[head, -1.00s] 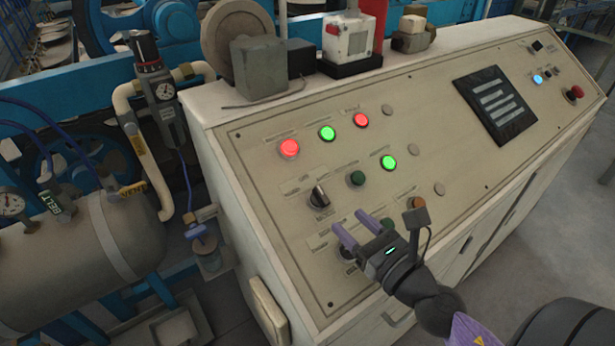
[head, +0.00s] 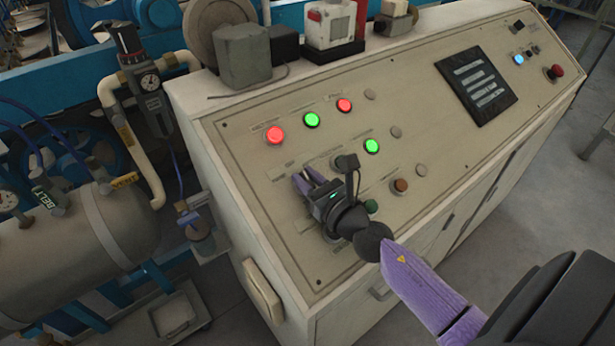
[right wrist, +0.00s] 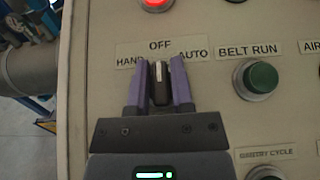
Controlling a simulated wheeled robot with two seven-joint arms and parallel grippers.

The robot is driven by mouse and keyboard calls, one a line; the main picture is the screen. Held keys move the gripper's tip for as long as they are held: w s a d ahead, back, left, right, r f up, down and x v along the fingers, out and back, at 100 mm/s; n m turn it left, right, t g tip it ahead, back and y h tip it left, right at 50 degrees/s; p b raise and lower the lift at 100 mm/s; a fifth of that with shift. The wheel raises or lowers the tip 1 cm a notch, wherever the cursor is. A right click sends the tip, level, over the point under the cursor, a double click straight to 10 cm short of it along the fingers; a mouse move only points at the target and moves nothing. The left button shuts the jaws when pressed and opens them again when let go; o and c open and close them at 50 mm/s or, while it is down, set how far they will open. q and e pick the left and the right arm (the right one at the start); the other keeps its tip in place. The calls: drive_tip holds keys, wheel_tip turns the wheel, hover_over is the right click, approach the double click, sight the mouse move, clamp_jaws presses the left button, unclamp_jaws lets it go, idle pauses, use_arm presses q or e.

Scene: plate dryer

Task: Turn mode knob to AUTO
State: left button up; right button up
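The mode knob (right wrist: 160,84) is a dark selector with a pale pointer line. In the right wrist view it stands under the labels HAND, OFF (right wrist: 160,45) and AUTO (right wrist: 192,52), and its pointer is upright toward OFF. My right gripper (right wrist: 159,75) has its two purple fingers on either side of the knob, close against its flanks, and looks shut on it. In the head view the right gripper (head: 307,178) reaches onto the left part of the sloped panel and hides the knob. My left gripper is not in view.
The green BELT RUN button (right wrist: 261,77) is right of the knob. Lit red (head: 275,135) and green (head: 312,120) lamps sit above it on the panel. A dark display (head: 476,82) and a red button (head: 555,71) are farther right. A grey tank (head: 105,225) stands at left.

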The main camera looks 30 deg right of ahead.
clamp_jaws()
drive_tip(key=shift+r+m+h+p, duration=0.15)
drive_tip(key=shift+m+h+p, duration=0.6)
drive_tip(key=shift+m+h, duration=0.35)
drive_tip(key=m+h+p, duration=0.1)
drive_tip(key=m+h, duration=0.2)
drive_tip(key=shift+g, duration=0.4)
drive_tip(key=shift+m+g+h+p, duration=0.55)
drive_tip(key=shift+m+g+h, duration=0.25)
drive_tip(key=shift+m+h, duration=0.6)
drive_tip(key=shift+m+g+h+p, duration=0.55)
drive_tip(key=shift+m+g+h, duration=0.35)
drive_tip(key=shift+m, duration=0.8)
drive_tip(key=shift+m+h, duration=0.3)
drive_tip(key=shift+o, duration=1.8)
unclamp_jaws()
drive_tip(key=shift+o, duration=0.5)
drive_tip(key=shift+s, duration=0.1)
